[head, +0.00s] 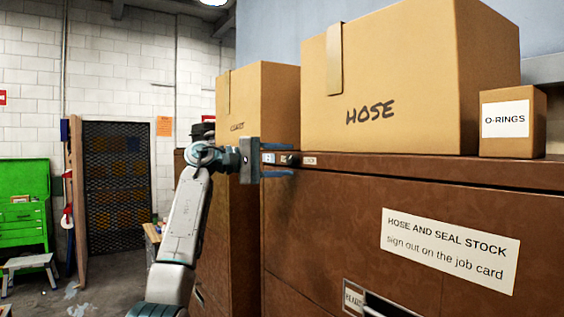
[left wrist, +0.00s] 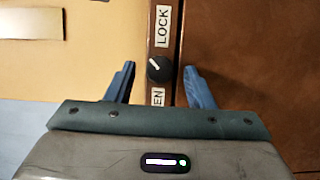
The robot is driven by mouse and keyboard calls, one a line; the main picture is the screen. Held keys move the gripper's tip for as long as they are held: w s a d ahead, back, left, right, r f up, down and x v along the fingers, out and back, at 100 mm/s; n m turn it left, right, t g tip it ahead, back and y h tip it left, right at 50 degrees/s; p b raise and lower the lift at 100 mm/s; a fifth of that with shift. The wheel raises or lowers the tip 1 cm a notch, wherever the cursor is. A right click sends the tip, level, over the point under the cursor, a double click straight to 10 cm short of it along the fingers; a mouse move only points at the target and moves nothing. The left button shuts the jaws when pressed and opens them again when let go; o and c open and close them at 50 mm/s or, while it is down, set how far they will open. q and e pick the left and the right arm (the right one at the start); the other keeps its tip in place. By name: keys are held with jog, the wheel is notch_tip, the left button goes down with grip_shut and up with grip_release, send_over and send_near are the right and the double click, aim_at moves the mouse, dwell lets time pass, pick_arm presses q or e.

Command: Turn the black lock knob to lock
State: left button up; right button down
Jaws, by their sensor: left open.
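The black lock knob (left wrist: 159,69) sits on the brown cabinet's top rail, between a LOCK label (left wrist: 163,25) and a partly hidden label ending in EN (left wrist: 158,97). Its white pointer mark slants to the upper left in the left wrist view. My left gripper (left wrist: 159,75) is open, with one blue finger on each side of the knob and a visible gap on both sides. In the head view the knob (head: 290,160) shows small between the fingers of my left gripper (head: 280,160). My right gripper is not in view.
The brown cabinet (head: 330,220) fills the right side. On it stand a HOSE box (head: 400,85), another carton (head: 255,95) and an O-RINGS box (head: 512,140). A lower drawer pull (head: 380,305) shows at the bottom. A green tool chest (head: 25,205) stands far left.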

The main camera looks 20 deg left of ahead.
pick_arm(q)
jog(key=b+v, duration=0.5)
jog(key=v, duration=0.5)
jog(key=shift+s+a, duration=0.15)
jog(key=shift+a, duration=0.15)
